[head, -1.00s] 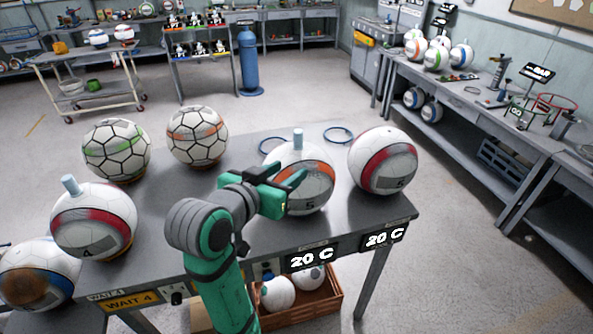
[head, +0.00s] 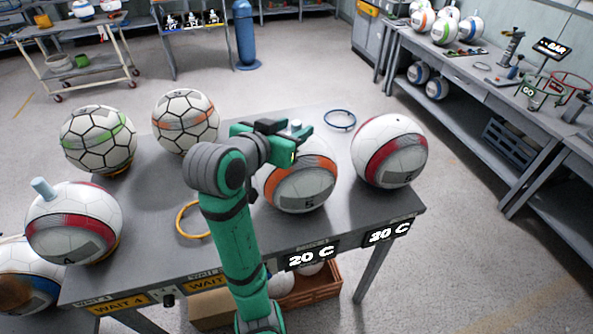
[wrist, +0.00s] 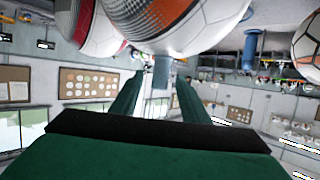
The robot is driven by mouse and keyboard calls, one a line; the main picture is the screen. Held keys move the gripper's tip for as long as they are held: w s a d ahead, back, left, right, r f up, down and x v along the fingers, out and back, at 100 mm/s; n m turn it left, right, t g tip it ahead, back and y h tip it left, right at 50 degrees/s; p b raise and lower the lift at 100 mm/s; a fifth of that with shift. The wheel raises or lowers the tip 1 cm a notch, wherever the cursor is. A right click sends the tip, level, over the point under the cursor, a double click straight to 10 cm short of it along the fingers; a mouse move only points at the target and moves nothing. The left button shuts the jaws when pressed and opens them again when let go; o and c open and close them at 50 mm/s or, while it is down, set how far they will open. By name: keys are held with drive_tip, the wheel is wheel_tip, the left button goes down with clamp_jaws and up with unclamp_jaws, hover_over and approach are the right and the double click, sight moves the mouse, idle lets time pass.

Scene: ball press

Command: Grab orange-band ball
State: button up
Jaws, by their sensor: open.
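The orange-band ball (head: 303,187) is white with an orange band and a dark "5" patch. It rests on the grey table, partly behind my arm in the head view. A short pale blue peg (head: 296,124) stands on its top. My gripper (head: 290,130) is open at the top of this ball, beside the peg. In the wrist view, which looks upside down, the peg (wrist: 161,72) shows between the two green fingertips (wrist: 160,80), and the orange-band ball (wrist: 165,25) fills the upper middle. I cannot tell whether the fingers touch the peg.
A red-band ball (head: 388,152) sits close on the right. Behind are hex-patterned orange (head: 186,122) and green (head: 98,139) balls. A red-band ball with a peg (head: 74,222) is at left. An empty yellow ring (head: 183,222) and blue ring (head: 340,121) lie on the table (head: 150,210).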

drive_tip(key=shift+x, duration=2.85)
drive_tip(key=shift+r, duration=0.1)
clamp_jaws()
drive_tip(key=shift+a, duration=0.1)
